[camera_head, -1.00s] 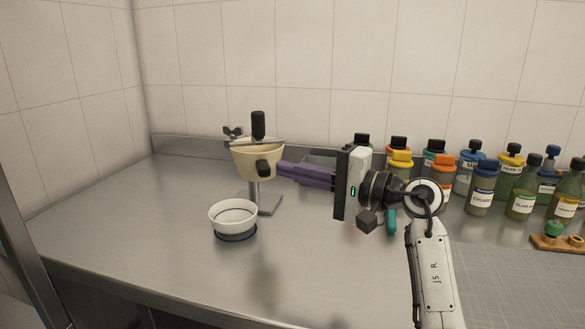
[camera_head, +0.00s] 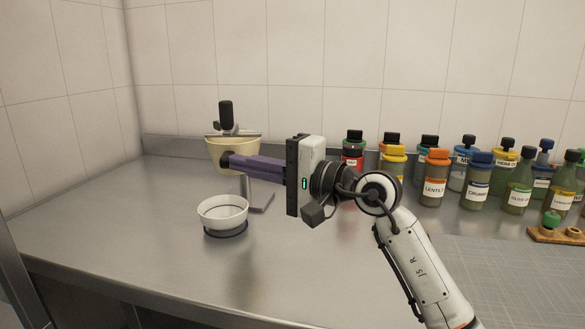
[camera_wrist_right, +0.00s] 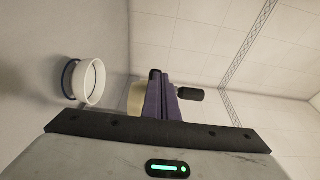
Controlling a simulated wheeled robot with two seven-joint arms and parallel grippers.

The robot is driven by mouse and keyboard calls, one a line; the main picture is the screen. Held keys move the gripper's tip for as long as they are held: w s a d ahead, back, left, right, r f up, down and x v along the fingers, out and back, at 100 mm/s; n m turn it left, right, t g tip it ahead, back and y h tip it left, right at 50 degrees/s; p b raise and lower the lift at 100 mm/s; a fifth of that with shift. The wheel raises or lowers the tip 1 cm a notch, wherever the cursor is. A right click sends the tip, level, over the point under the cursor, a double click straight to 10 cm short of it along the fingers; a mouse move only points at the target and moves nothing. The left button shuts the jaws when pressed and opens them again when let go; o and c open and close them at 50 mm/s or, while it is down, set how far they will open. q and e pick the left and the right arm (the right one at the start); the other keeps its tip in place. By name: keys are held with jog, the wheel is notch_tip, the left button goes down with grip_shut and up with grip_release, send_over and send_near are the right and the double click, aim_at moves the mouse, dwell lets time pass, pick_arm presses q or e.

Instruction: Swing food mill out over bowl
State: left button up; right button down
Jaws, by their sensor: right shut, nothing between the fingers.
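The food mill (camera_head: 240,148) is a cream hopper with an upright black crank knob (camera_head: 226,115), carried on a metal stand (camera_head: 260,198). The white bowl (camera_head: 222,212) sits on a dark ring on the counter, in front of the mill and lower. The mill appears above and behind the bowl, leaning out left of its stand. My right gripper (camera_head: 230,161) is shut and empty, its purple fingers across the mill's front near a black part. Whether they touch it is unclear. In the wrist view the mill (camera_wrist_right: 135,98) is partly hidden behind the fingers; the bowl (camera_wrist_right: 89,80) is left of them. My left gripper is out of view.
Several labelled jars (camera_head: 435,178) stand along the right back of the metal counter (camera_head: 130,215). A wooden board (camera_head: 555,236) with small items lies at far right. A tiled wall closes the back. The counter left and front of the bowl is clear.

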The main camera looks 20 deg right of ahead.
jog(key=w+a, duration=0.1)
jog(key=a, duration=0.6)
jog(key=shift+w+a+r, duration=0.15)
jog(key=shift+w, duration=0.15)
jog(key=shift+a, duration=0.1)
